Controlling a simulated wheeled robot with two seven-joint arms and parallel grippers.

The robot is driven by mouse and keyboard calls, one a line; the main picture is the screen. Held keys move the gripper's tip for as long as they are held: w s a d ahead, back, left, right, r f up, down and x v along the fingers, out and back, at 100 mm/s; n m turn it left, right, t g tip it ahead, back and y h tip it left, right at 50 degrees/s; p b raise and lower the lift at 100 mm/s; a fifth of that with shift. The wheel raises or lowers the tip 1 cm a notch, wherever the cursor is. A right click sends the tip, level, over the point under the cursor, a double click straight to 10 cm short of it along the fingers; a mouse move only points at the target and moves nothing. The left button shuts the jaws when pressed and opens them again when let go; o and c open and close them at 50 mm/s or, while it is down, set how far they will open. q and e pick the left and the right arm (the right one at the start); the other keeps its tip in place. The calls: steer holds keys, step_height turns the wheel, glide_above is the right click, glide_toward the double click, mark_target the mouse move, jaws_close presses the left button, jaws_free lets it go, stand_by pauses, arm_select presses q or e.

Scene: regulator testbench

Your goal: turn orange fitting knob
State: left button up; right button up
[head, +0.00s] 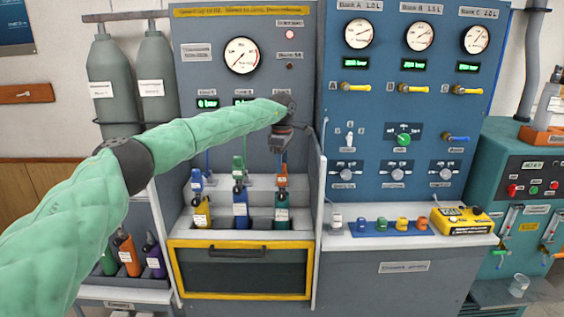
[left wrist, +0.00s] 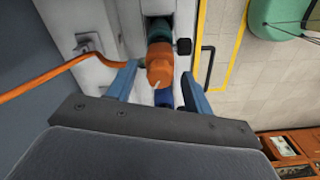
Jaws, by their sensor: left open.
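The orange fitting knob (head: 281,180) sits above a dark green bottle (head: 282,212) in the right slot of the bench bay. In the left wrist view the knob (left wrist: 160,62) is orange with a small white mark, with green just behind it. My left gripper (head: 281,150) is above the fitting, pointing down. In the left wrist view its two blue fingers stand apart, one on either side of the knob, with gaps visible; contact is not clear. The left gripper is open. My right gripper is not in view.
An orange hose (left wrist: 60,80) runs to the fitting. Blue (head: 197,180) and green (head: 238,165) fittings stand to the left, above yellow and blue bottles. A thin upright post (head: 319,220) borders the bay on the right. A yellow device (head: 462,222) sits on the right counter.

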arm_select(q)
steer(key=c, duration=1)
